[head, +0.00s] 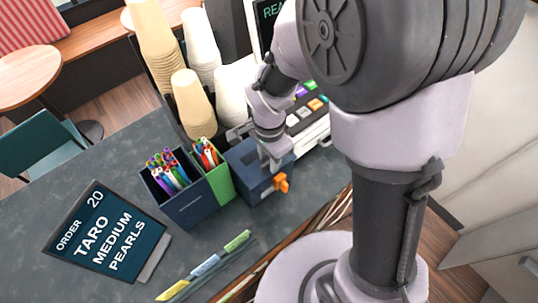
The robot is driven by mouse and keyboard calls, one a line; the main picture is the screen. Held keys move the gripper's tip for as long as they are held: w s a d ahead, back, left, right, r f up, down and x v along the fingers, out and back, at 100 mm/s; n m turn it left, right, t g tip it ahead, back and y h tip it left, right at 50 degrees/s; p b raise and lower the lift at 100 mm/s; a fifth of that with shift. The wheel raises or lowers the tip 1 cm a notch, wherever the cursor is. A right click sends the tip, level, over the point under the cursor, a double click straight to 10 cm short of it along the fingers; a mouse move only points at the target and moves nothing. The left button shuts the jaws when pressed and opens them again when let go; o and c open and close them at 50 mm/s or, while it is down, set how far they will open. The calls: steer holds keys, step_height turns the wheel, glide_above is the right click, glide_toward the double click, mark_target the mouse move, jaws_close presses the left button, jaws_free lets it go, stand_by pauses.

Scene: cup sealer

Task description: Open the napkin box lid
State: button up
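A dark blue box (247,172), which looks like the napkin box, stands on the counter beside the green pen holder. An orange piece (281,183) shows at its right front edge. My gripper (271,163) points down over the box's right part and hides some of its top. The gripper's tip is close to the orange piece; whether they touch cannot be told. The fingers are small and overlapping, so their opening is unclear. The lid looks down, though its edges are partly hidden.
Navy (183,205) and green (219,182) pen holders stand left of the box. Stacked cups (192,103) and a register (308,120) are behind. The dark counter (115,155) has bare room at left.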

jaws_close()
stand_by(1.3)
